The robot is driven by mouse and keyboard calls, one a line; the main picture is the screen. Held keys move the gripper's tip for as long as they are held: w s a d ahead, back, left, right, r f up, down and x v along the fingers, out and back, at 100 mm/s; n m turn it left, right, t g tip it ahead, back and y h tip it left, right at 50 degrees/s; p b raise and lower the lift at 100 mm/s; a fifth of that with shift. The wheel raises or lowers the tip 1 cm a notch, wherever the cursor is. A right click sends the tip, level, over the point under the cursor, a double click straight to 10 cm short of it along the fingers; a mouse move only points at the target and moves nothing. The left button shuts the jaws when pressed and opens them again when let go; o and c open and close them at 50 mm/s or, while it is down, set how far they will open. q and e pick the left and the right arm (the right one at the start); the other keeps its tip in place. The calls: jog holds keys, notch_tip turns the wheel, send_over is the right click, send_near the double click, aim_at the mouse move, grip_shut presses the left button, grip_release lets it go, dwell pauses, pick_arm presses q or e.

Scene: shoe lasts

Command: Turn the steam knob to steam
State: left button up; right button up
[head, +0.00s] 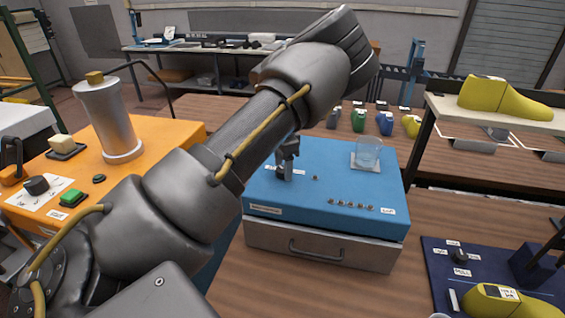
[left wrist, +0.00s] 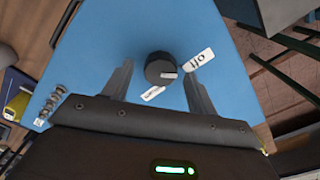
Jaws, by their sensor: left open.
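The steam knob (left wrist: 158,66) is a round black dial with a pale pointer mark, on the top of a blue box (head: 335,190). In the left wrist view the pointer is toward the right, on the side of the "off" label (left wrist: 202,58). A second small white label (left wrist: 153,94) lies below the knob, too blurred to read. My left gripper (left wrist: 160,85) is open, its two fingers on either side of the knob, with gaps showing. In the head view my left gripper (head: 286,160) points down over the box and largely hides the knob. My right gripper is not in view.
A navy panel (head: 478,270) and yellow shoe last (head: 505,303) are at right.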

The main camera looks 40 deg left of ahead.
pick_arm(q)
jog(key=shift+f, duration=0.2)
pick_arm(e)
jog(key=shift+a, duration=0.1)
pick_arm(q)
jog(key=c, duration=1)
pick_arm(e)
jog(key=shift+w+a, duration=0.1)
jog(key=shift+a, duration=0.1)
